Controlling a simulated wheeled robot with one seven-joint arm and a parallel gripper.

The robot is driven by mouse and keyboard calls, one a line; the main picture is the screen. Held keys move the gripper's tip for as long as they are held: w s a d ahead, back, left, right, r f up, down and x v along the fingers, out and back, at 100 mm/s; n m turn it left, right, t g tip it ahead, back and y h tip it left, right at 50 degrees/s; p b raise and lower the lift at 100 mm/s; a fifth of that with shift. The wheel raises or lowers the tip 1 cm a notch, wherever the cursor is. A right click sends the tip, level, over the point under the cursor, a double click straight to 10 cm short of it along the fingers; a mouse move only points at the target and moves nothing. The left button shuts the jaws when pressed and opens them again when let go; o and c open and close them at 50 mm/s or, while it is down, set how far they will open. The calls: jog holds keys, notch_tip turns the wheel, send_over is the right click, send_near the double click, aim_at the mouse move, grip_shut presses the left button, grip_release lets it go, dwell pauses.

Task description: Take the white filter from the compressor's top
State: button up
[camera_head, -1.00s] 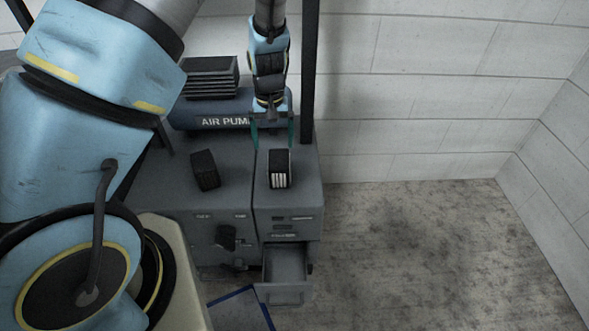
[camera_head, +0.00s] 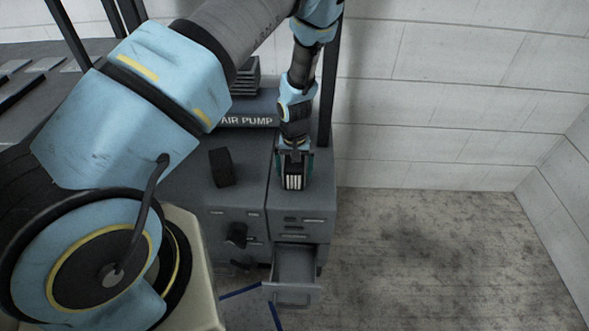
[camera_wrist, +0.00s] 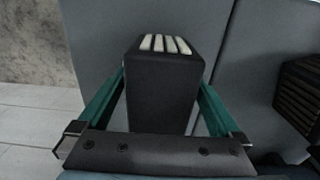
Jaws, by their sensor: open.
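The filter with white slats (camera_head: 293,182) is a black block with several white bars on its face. It stands on the right part of the compressor's grey top (camera_head: 322,188). In the wrist view the filter (camera_wrist: 165,85) sits between the green fingers of my gripper (camera_wrist: 165,110), one on each side. My gripper (camera_head: 294,165) is open around the filter from above. The wrist view shows a gap at the right finger; whether the left finger touches is unclear.
A second, dark block (camera_head: 221,167) stands on the top to the left, also seen in the wrist view (camera_wrist: 300,95). The air pump cylinder (camera_head: 246,116) lies behind. An open drawer (camera_head: 294,275) juts from the front. A black post (camera_head: 329,95) rises close behind my gripper.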

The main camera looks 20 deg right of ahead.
jog(key=shift+f, duration=0.1)
jog(key=c, duration=1.4)
